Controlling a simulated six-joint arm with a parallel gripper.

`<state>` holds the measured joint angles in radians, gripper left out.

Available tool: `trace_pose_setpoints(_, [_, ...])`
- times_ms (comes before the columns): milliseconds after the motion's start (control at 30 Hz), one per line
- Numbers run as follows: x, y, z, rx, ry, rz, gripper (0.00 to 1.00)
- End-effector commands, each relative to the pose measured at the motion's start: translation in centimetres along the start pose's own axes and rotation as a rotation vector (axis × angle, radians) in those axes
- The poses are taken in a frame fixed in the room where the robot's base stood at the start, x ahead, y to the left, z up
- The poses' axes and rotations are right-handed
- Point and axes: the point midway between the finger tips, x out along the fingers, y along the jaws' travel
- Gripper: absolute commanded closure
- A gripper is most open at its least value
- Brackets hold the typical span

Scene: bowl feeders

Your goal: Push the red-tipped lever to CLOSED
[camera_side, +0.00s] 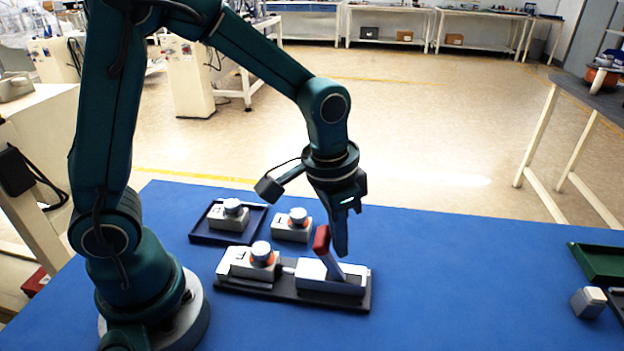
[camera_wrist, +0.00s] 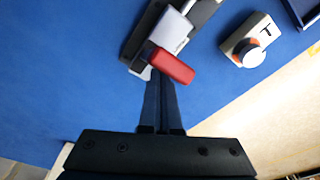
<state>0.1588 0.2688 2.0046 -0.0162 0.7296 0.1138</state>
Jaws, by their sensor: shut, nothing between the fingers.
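The red-tipped lever (camera_side: 322,242) stands up from a white block (camera_side: 342,281) at the right end of a dark base plate (camera_side: 232,287). It leans to the left in the side view. My gripper (camera_side: 341,252) is shut and empty, pointing down just right of the lever's red tip. In the wrist view the red tip (camera_wrist: 171,66) lies just beyond the fingertips of my gripper (camera_wrist: 160,80). I cannot tell whether they touch. The lever's lower part is partly hidden in the wrist view. No CLOSED marking is readable.
A box with a round knob (camera_side: 262,254) sits on the plate's left half. Behind are another knobbed box (camera_side: 297,223) and one in a dark tray (camera_side: 202,236). A small grey box (camera_side: 588,302) and green tray (camera_side: 602,262) are far right. The blue table between is clear.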

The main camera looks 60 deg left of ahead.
Motion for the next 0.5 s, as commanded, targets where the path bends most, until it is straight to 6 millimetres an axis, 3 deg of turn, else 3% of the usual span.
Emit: trace_pose_setpoints(500, [-0.6,0.6,-1.1,0.000,0.011,0.003,1.00])
